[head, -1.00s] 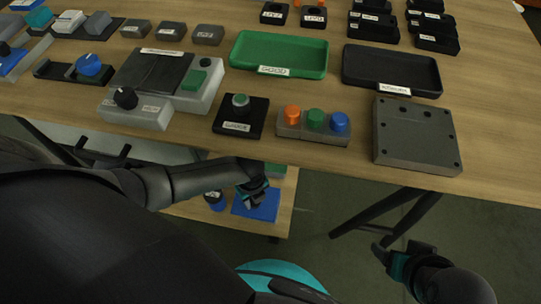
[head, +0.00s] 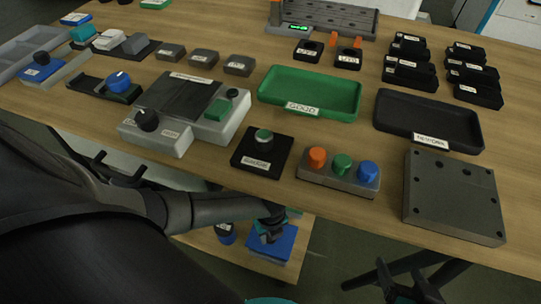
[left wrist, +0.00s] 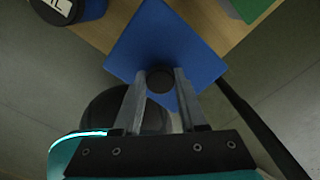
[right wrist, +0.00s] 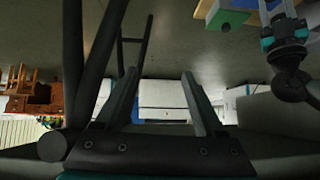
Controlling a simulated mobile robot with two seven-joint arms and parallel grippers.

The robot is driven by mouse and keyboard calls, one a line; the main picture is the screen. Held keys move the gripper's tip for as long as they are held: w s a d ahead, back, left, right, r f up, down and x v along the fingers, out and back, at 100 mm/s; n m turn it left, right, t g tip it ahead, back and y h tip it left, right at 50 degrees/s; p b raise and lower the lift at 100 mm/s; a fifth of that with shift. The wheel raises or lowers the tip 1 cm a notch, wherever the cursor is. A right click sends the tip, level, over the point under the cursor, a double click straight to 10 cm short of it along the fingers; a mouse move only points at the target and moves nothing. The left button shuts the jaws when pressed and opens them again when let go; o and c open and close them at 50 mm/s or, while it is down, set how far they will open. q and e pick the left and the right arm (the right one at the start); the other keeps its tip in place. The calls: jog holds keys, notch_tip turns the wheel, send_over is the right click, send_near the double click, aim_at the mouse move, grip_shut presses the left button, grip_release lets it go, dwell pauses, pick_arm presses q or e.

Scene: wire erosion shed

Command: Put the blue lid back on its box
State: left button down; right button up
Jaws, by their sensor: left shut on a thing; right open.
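The blue lid (left wrist: 160,42) is a flat square plate with a black knob (left wrist: 160,79). My left gripper (left wrist: 163,76) is shut on this knob, one finger on each side. In the head view the blue lid (head: 268,243) is at the low shelf beneath the table, with my left gripper (head: 272,218) above it. I cannot make out the box apart from the lid, or tell whether the lid touches anything below. My right gripper (right wrist: 160,92) is open and empty, away from the shelf; it also shows at the bottom of the head view (head: 398,270).
A blue round container (head: 225,234) stands left of the lid on the low wooden shelf (head: 200,241). A green thing (left wrist: 250,7) lies beyond it. The table above holds a green tray (head: 310,92), a black tray (head: 430,120), a grey box (head: 453,195) and a button block (head: 338,178).

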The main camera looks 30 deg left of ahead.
pick_arm(q)
jog(key=shift+f+b, duration=0.5)
jog(key=shift+f, duration=0.15)
jog(key=shift+f+b, duration=0.85)
jog(key=shift+f, duration=0.1)
jog(key=shift+f+b, duration=0.3)
jog(key=shift+f, duration=0.1)
pick_arm(e)
jog(key=a+r+t+y, duration=0.2)
jog(key=a+t+y, duration=0.1)
jog(key=a+t, duration=0.2)
jog(key=shift+w+a+r+t, duration=0.3)
jog(key=shift+w+r+t, duration=0.1)
jog(key=shift+t, duration=0.3)
pick_arm(q)
jog(key=shift+p, duration=0.4)
pick_arm(e)
jog(key=shift+r, duration=0.35)
pick_arm(q)
jog(key=shift+a+f, duration=0.1)
jog(key=shift+f, duration=0.05)
pick_arm(e)
jog(key=shift+r, duration=0.15)
